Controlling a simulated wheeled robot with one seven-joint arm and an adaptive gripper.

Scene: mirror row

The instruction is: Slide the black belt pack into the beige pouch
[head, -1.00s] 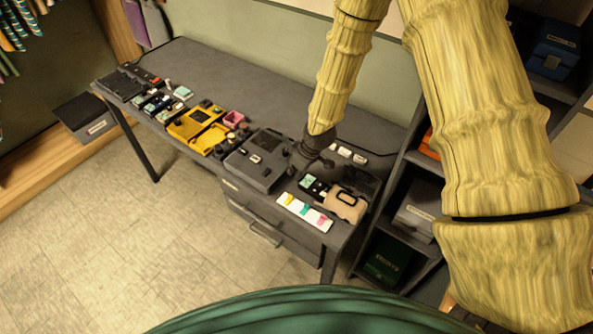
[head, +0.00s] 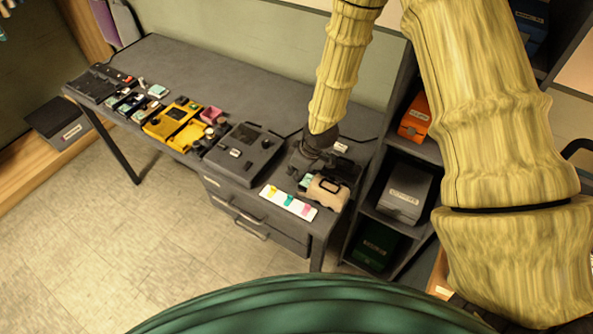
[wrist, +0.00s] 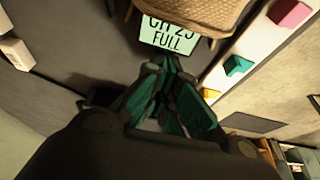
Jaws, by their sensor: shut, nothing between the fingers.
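The beige pouch (head: 327,191) lies at the right end of the grey desk, and its edge shows at the top of the wrist view (wrist: 205,14). The black belt pack shows mainly by its pale green label (wrist: 168,36), which reads "CH 25 FULL". The label's top line is cut off at the pouch's edge, so the pack appears partly inside. My gripper (wrist: 165,70) is shut and empty, its fingertips close to the label's outer end. I cannot tell whether they touch the pack. In the head view my gripper (head: 306,174) hides most of the pack's body.
A white strip with coloured blocks (head: 288,202) lies along the desk's front edge beside the pouch. A dark grey case (head: 243,153) stands to the left, with a yellow case (head: 175,127) beyond. A small white block (wrist: 17,54) lies behind. Shelves stand at right.

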